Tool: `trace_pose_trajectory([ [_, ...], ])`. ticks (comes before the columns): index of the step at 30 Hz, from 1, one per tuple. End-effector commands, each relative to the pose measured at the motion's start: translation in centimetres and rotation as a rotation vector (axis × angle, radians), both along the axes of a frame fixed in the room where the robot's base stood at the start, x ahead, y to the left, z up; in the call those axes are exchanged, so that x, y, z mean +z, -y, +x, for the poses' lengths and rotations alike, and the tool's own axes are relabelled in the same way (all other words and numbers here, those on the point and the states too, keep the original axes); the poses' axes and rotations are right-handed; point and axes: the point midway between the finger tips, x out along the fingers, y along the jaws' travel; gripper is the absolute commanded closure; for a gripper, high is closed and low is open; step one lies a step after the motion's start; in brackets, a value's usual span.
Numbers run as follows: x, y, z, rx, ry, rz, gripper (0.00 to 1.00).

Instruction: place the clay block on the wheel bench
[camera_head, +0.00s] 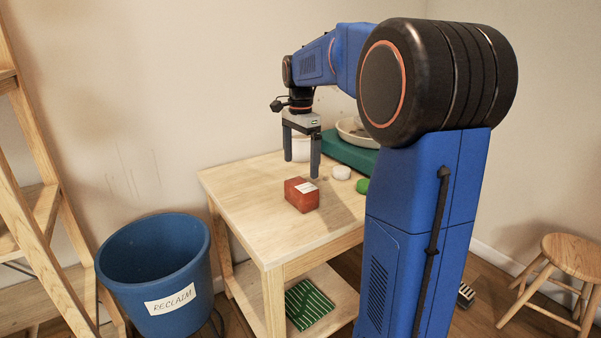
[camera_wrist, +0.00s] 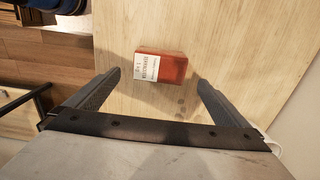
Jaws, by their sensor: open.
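My gripper (camera_head: 301,167) is open and empty, pointing down above and slightly behind the block. I cannot tell for sure whether this table is the wheel bench. A pale round basin (camera_head: 350,131) on a green base (camera_head: 345,152) stands at its back, partly hidden by my arm.
A white pot (camera_head: 300,149), a small white round piece (camera_head: 341,172) and a green ball-like item (camera_head: 362,186) are on the table. A blue RECLAIM bucket (camera_head: 155,270) stands left, beside a wooden rack (camera_head: 35,215). A stool (camera_head: 568,255) is right. Bare table top surrounds the block.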

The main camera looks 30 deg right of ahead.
Motion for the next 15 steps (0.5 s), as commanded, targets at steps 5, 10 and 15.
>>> trace_pose_trajectory([
  [5,0.7,0.0,0.0,0.000,0.000,0.000,0.00],
  [10,0.9,-0.8,-1.0,0.046,0.012,-0.004,0.00],
  [15,1.0,-3.7,-4.7,0.221,0.059,-0.022,0.00],
])
